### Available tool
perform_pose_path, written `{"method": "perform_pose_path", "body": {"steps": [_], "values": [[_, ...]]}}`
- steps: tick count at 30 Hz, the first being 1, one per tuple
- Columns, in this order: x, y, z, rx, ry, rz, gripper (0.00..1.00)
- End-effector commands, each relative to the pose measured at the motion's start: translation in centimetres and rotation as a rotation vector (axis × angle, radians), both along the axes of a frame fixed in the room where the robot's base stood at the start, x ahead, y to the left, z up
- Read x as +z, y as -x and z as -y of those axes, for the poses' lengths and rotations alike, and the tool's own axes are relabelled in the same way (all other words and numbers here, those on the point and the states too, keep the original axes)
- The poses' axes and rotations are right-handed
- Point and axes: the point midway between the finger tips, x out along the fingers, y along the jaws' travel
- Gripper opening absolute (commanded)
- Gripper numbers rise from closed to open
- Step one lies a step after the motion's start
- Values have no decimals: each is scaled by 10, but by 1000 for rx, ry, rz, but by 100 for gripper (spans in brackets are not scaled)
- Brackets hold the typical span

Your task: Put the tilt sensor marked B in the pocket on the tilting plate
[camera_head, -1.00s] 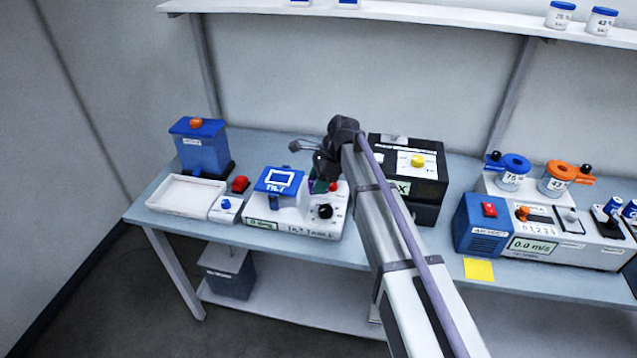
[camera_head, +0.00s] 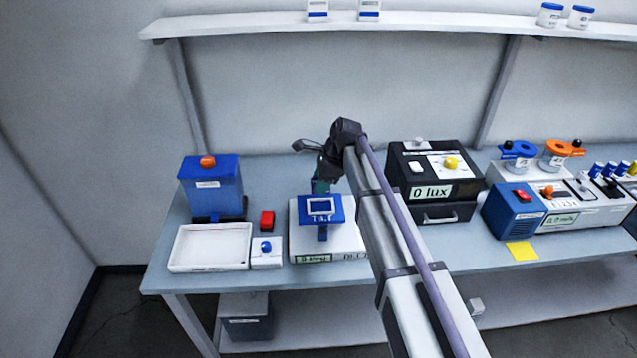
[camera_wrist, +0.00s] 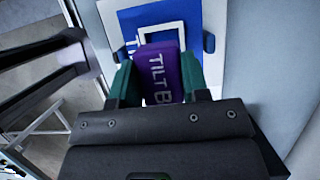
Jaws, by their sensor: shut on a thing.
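My gripper (camera_head: 321,186) is shut on a purple block lettered "TILT B" (camera_wrist: 160,72), held between its green fingertips. In the wrist view the sensor's lettered face shows, and the white-outlined pocket (camera_wrist: 181,32) lies just past its far end, partly covered by it. The blue tilting plate (camera_wrist: 127,22) surrounds that pocket. In the head view the plate (camera_head: 304,214) stands on a post above a white tilt-table base (camera_head: 345,240), with my gripper just behind its upper edge. The sensor is hard to make out there. I cannot tell whether it touches the plate.
A white tray (camera_head: 175,250), a blue bin (camera_head: 213,190) and a red button (camera_head: 267,220) are left of the tilt table. A blue-and-white device (camera_head: 512,212) stands farther right.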

Motion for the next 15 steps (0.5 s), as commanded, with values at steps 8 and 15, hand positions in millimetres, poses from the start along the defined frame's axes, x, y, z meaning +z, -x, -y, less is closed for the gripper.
{"method": "perform_pose_path", "body": {"steps": [8,15], "values": [[-26,0,0,1,0,0,16],[-51,0,0,1,0,0,16]]}}
